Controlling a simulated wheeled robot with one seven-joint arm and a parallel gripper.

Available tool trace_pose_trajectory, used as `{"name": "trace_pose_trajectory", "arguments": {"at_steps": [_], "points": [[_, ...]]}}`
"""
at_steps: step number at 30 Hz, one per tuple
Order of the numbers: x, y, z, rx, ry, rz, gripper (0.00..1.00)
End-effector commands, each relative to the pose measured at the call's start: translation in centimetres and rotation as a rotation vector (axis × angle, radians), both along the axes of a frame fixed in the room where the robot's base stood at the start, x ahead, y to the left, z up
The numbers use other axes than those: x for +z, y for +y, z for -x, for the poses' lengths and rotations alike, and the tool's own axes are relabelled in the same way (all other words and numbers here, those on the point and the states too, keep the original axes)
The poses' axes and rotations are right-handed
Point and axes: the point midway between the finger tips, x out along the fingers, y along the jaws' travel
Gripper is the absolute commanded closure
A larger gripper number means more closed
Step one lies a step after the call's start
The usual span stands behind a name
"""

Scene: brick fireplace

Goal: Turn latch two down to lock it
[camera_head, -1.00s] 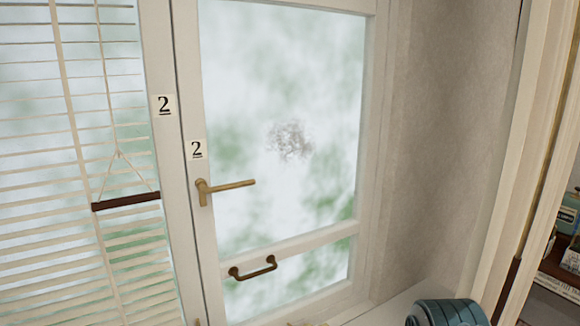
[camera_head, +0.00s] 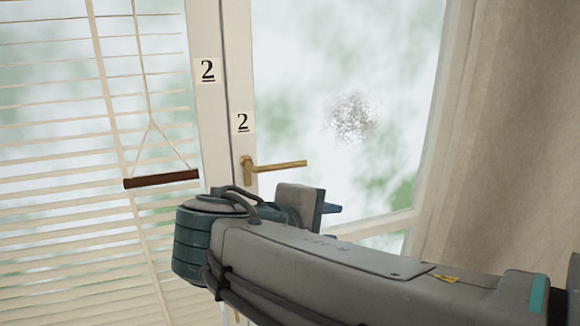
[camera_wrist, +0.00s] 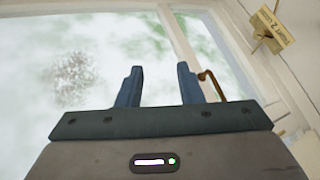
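A brass lever handle (camera_head: 275,165) sits on the white window frame below a "2" label and points right, nearly level, in the head view. In the wrist view, a small brass fitting (camera_wrist: 262,36) with a pale lettered tag is on the frame at top right; its text is too small to read surely. I cannot tell which of the two is latch two. My gripper (camera_wrist: 159,85) is open and empty, its blue fingers spread in front of the glass. In the head view my gripper (camera_head: 332,208) is below and right of the lever, apart from it.
A slatted blind (camera_head: 60,130) with a dark wooden bar (camera_head: 161,179) on cords hangs at left. A curtain or wall surface (camera_head: 520,140) is at right.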

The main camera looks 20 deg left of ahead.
Motion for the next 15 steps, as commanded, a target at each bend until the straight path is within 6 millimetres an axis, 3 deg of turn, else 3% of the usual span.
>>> {"name": "trace_pose_trajectory", "arguments": {"at_steps": [1,6,11,15], "points": [[1.3,3.1,1.2,0.071,-0.056,0.022,0.67],[5.1,9.1,4.6,0.208,-0.214,0.049,0.67],[6.6,11.2,6.2,0.258,-0.279,0.049,0.67],[6.8,11.3,5.4,0.260,-0.290,0.048,0.67]]}}
